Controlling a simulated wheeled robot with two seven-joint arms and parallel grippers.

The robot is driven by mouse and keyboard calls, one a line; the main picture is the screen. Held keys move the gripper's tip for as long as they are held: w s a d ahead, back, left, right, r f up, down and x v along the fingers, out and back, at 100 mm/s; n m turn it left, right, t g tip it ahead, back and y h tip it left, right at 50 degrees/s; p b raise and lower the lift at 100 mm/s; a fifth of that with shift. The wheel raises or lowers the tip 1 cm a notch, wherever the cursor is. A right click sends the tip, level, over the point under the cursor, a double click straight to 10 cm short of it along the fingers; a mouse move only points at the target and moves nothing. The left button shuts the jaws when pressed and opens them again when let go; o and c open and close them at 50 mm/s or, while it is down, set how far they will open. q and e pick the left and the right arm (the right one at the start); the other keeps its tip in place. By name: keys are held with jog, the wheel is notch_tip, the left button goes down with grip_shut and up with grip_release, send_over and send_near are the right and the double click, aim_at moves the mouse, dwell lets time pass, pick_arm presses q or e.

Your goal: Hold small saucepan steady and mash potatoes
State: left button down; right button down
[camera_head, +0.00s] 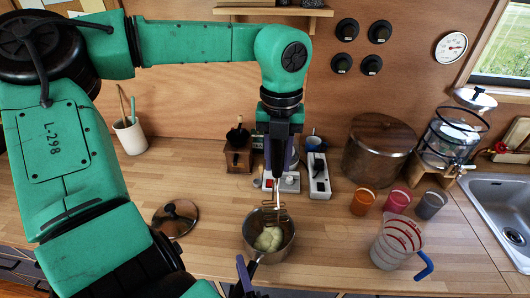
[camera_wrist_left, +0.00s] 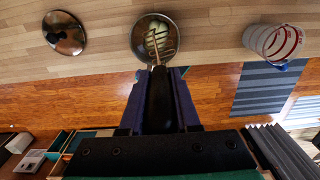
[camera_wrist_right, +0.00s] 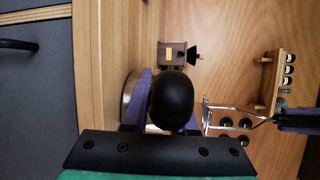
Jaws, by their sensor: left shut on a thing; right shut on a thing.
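The small metal saucepan (camera_head: 249,236) stands at the counter's front edge with pale potatoes (camera_head: 268,240) inside. My right gripper (camera_head: 246,274) is shut on its black handle (camera_wrist_right: 171,99). My left gripper (camera_head: 277,165) is upright above the pan, shut on the masher's black handle (camera_wrist_left: 158,100). The masher's wire head (camera_head: 270,213) points down over the pan; in the right wrist view the wire head (camera_wrist_right: 208,115) is clear above the rim. In the left wrist view it overlaps the potatoes in the saucepan (camera_wrist_left: 172,45).
A lid (camera_head: 176,218) lies left of the pan. A measuring jug (camera_head: 393,245) and several coloured cups (camera_head: 397,202) stand to the right. A power strip (camera_head: 319,176) and coffee grinder (camera_head: 238,155) are behind. Counter beside the pan is clear.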

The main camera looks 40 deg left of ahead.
jog(key=c, duration=0.6)
grip_release()
jog(key=shift+r, duration=0.15)
jog(key=v, duration=1.2)
jog(key=shift+s, duration=0.1)
